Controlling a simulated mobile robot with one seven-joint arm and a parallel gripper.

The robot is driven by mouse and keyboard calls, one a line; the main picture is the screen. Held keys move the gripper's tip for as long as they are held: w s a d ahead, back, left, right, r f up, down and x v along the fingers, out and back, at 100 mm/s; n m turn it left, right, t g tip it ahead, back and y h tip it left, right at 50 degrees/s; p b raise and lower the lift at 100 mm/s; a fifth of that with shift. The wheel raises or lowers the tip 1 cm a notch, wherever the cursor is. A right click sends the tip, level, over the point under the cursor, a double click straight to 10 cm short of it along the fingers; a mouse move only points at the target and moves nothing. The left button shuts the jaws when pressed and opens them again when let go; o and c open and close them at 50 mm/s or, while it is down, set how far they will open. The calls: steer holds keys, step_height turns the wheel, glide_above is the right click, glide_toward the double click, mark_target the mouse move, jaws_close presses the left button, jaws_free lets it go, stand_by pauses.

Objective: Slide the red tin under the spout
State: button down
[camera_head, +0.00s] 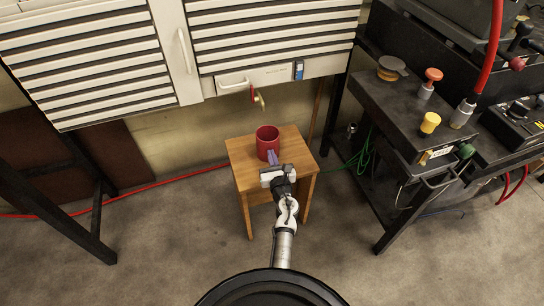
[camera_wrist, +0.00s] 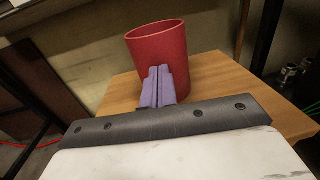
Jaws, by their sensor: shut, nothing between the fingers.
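The red tin (camera_head: 268,140) stands upright and open-topped on a small wooden stool (camera_head: 243,174), towards its back edge. It also shows in the wrist view (camera_wrist: 188,46). A small brass spout with a red part (camera_head: 258,97) hangs below the cabinet's lower edge. In the head view it appears above and slightly left of the tin; their depth offset is hard to tell. My gripper (camera_head: 272,157) has its purple fingers shut and empty at the tin's near side. The fingers (camera_wrist: 159,72) overlap the tin's wall in the wrist view; I cannot tell whether they touch.
A white slatted cabinet (camera_head: 190,55) hangs above and behind the stool. A dark bench (camera_head: 395,110) with knobs and hoses stands at the right. A black frame leg (camera_head: 80,195) is at the left. A red hose (camera_head: 140,191) runs along the floor.

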mark_target(265, 134)
steer(key=b+x, duration=0.2)
steer(key=x, duration=0.5)
steer(key=shift+w, duration=0.3)
steer(key=shift+s, duration=0.1)
